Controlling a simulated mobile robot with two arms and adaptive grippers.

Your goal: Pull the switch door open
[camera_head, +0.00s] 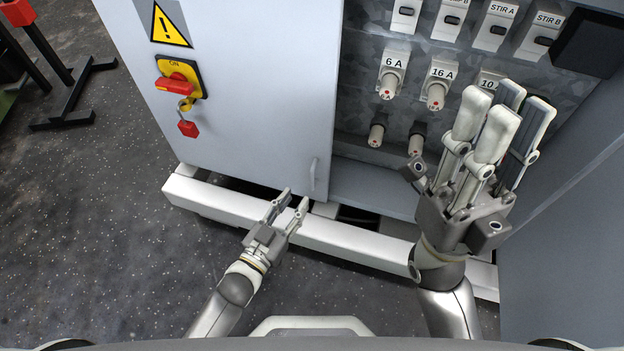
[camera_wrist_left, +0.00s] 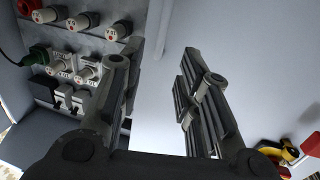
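The switch door (camera_head: 240,90) is a light grey cabinet door with a yellow-and-red ON switch (camera_head: 179,80). It is shut. Its slim handle (camera_head: 314,174) is near the door's lower right edge. My left gripper (camera_head: 294,197) is open, just below and left of the handle in the head view. In the left wrist view the handle (camera_wrist_left: 157,30) shows beyond and between the open fingers, not touched. My right gripper (camera_head: 508,105) looks open and empty, raised in front of the open right compartment, hiding part of its fuses.
The right compartment holds fuse holders (camera_head: 392,75) and labelled switches (camera_head: 497,23). A grey panel (camera_head: 570,230) stands at the right. A white base beam (camera_head: 225,203) runs along the cabinet foot. The floor (camera_head: 110,220) at the left is clear, with a dark stand (camera_head: 75,95) further back.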

